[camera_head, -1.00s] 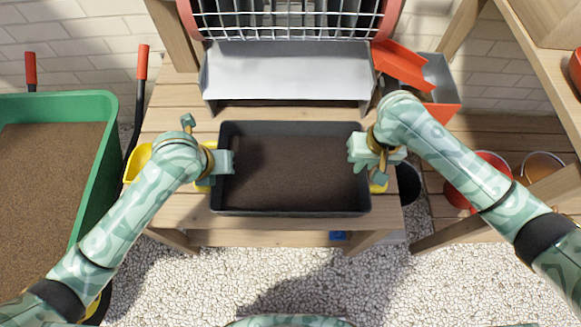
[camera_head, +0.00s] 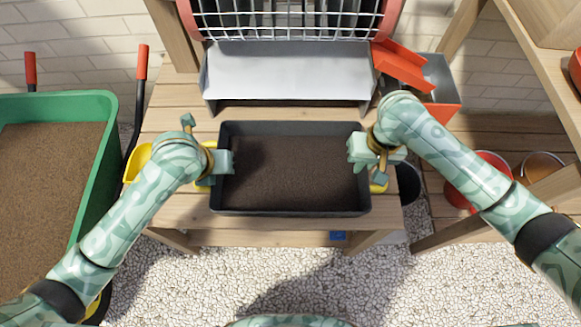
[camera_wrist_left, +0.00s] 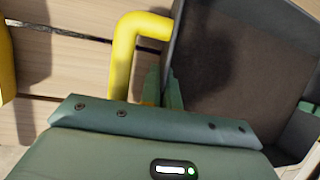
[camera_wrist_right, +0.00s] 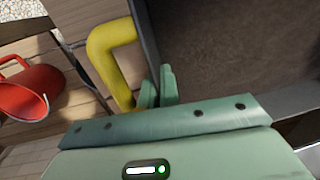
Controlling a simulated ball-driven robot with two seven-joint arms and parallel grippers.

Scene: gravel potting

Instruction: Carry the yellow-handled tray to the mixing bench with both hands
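The grey tray (camera_head: 292,210), filled with dark soil, sits level over the slatted wooden bench; whether it touches the slats cannot be told. My left gripper (camera_head: 222,161) is at its left side, beside the yellow left handle (camera_wrist_left: 123,60). My right gripper (camera_head: 357,150) is at its right side, beside the yellow right handle (camera_wrist_right: 105,50). In both wrist views the two fingertips look close together, between the handle bar and the tray wall. My gripper bodies hide part of each handle, so a grip on them cannot be made out.
A wire-mesh drum (camera_head: 290,18) and a light metal chute (camera_head: 285,75) stand right behind the tray. A green wheelbarrow (camera_head: 98,165) of soil is on the left. Red scoop-like parts (camera_head: 400,66) and a red bucket (camera_head: 462,196) are on the right. Gravel floor lies in front.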

